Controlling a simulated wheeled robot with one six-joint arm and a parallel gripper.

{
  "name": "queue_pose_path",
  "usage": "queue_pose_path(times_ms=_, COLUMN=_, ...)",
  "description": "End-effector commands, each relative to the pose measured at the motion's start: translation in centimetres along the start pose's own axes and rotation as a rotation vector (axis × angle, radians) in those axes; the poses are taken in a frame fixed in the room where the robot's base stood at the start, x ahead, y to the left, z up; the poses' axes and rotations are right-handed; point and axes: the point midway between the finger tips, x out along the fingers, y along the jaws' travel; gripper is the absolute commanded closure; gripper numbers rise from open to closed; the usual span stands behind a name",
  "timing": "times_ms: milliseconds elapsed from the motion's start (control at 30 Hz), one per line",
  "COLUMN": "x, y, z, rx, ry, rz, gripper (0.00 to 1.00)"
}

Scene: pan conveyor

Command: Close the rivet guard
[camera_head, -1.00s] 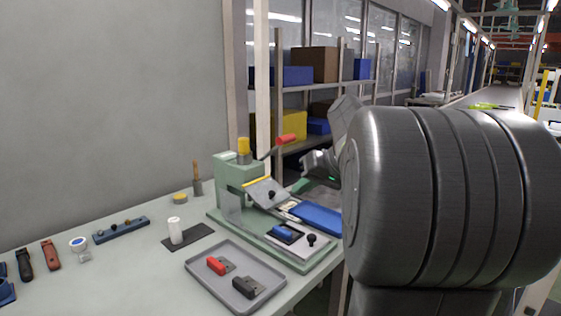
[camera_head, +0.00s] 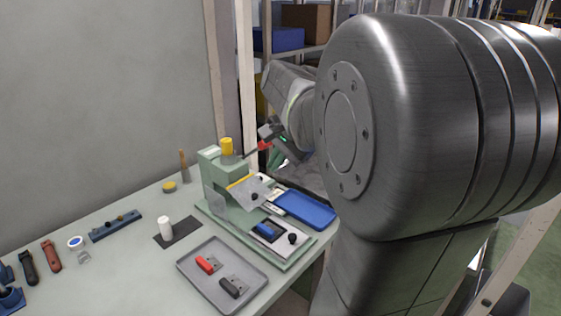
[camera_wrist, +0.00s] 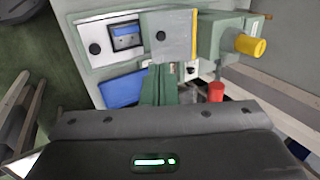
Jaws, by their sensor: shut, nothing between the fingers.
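The rivet guard is a tilted grey plate (camera_head: 252,192) with a yellow edge and a black knob, raised on the green press (camera_head: 212,172). It also shows in the wrist view (camera_wrist: 168,38), at the top centre, with its yellow strip on the right. Below it on the press bed lies a blue piece in a dark fixture (camera_head: 268,230), also in the wrist view (camera_wrist: 126,37). My gripper (camera_head: 276,163) is behind the press near the red lever handle (camera_head: 265,146). In the wrist view its greenish fingers (camera_wrist: 160,82) are together and empty, pointing towards the guard. Contact with the guard cannot be told.
The red handle (camera_wrist: 216,92) is close to the right of my fingers, with a yellow cap (camera_wrist: 250,46) beyond. A blue tray (camera_head: 305,208) lies right of the press. A grey tray (camera_head: 190,276) with red and black pieces stands in front. Several tools lie at left.

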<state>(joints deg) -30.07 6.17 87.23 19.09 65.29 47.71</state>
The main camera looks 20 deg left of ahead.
Motion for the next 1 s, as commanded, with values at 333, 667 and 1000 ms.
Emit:
queue_pose_path(times_ms=333, x=7.6, y=0.1, z=0.1, rx=-0.002, ry=-0.003, rz=0.004, gripper=1.0)
queue_pose_path(times_ms=667, x=11.8, y=0.0, z=0.1, rx=-0.001, ry=-0.002, rz=0.001, gripper=1.0)
queue_pose_path(times_ms=1000, x=12.2, y=0.0, z=0.0, rx=-0.002, ry=0.0, rz=-0.001, gripper=1.0)
